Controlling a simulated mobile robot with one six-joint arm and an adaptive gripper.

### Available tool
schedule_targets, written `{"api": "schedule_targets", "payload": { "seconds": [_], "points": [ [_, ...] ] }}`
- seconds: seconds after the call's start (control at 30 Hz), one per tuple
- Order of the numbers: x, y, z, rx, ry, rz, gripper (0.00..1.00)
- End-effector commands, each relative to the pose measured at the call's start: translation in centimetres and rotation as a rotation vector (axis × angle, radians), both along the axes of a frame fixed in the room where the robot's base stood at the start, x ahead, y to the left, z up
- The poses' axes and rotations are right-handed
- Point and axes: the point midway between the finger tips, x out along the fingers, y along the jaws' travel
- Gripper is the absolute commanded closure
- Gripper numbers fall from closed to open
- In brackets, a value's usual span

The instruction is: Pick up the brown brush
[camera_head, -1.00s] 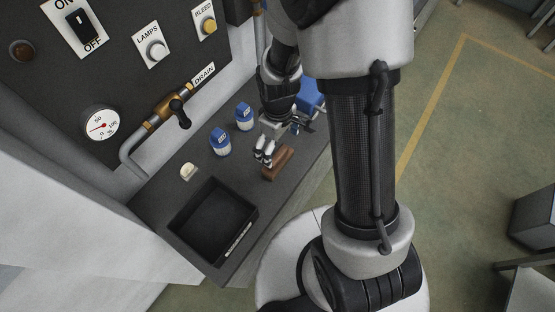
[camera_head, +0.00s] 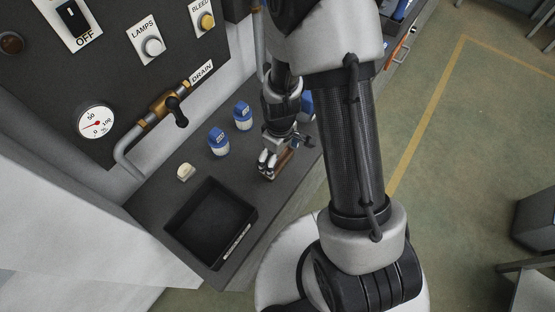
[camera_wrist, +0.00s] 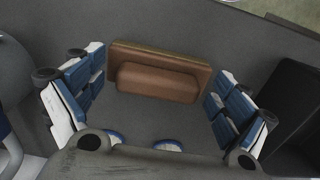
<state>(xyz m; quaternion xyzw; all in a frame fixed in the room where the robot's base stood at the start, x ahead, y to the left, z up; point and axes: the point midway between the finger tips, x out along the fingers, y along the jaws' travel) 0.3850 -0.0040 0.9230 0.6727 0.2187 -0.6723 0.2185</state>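The brown brush (camera_wrist: 160,80) lies on the dark grey bench top, and in the wrist view it sits between the two blue-padded fingers of my gripper (camera_wrist: 162,95). Gaps show between the brush and the pads near its ends, so the fingers are open around it. In the head view the brush (camera_head: 284,162) is partly hidden behind my gripper (camera_head: 268,168), which is low over it.
A black open tray (camera_head: 247,219) stands at the front of the bench. Two blue and white bottles (camera_head: 218,142) (camera_head: 243,116) and a small cream item (camera_head: 186,172) stand left of my gripper. A wall panel with a drain valve (camera_head: 174,108) rises behind.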

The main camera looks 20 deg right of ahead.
Motion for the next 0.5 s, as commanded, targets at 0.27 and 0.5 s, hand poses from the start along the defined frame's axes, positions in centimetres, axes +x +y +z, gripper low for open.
{"api": "schedule_targets", "payload": {
  "seconds": [0.27,0.5],
  "points": [
    [0.01,0.0,0.02,0.0,0.0,0.0,0.28],
    [0.01,0.01,0.02,0.0,0.0,0.0,0.44]
  ]
}}
